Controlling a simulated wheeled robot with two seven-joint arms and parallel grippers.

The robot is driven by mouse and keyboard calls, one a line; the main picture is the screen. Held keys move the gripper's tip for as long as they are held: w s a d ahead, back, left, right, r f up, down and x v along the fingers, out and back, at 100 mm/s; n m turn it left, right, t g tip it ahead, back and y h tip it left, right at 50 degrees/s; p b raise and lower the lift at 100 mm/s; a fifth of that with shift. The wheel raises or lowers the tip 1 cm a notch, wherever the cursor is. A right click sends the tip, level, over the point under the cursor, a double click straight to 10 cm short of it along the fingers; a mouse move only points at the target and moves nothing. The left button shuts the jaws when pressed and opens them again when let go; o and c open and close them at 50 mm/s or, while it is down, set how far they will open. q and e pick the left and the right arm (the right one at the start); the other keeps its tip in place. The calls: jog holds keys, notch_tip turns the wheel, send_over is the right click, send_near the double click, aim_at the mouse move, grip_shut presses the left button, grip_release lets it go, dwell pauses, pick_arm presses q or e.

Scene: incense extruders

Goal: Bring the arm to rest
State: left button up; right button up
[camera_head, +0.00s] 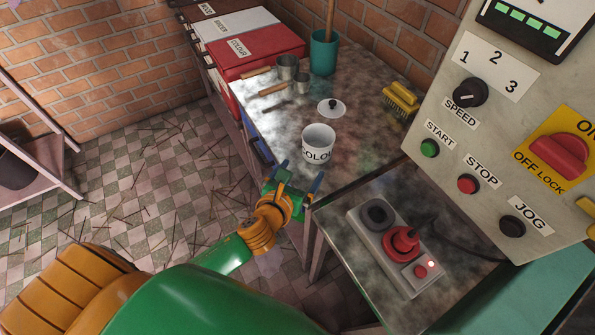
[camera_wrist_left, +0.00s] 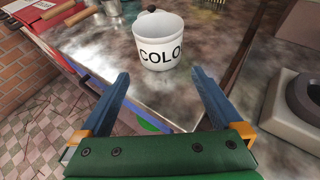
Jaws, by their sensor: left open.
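My left arm reaches in from the lower left of the head view. Its gripper (camera_head: 298,178) is open and empty, just in front of a white pot lettered "COLO" (camera_head: 318,138). In the left wrist view the two blue fingers (camera_wrist_left: 160,85) stand wide apart with nothing between them. The white pot (camera_wrist_left: 159,52) stands upright and open-topped beyond the fingertips, apart from them. Its lid (camera_head: 331,107) with a dark knob lies on the table behind it. My right gripper is not in view.
The stained table (camera_head: 285,120) holds metal scoops (camera_head: 287,67), a teal pot (camera_head: 323,52) and a yellow brush (camera_head: 400,97). A control panel (camera_head: 490,120) stands at the right. Open floor is at left.

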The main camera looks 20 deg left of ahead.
pick_arm(q)
jog(key=shift+v, duration=1.15)
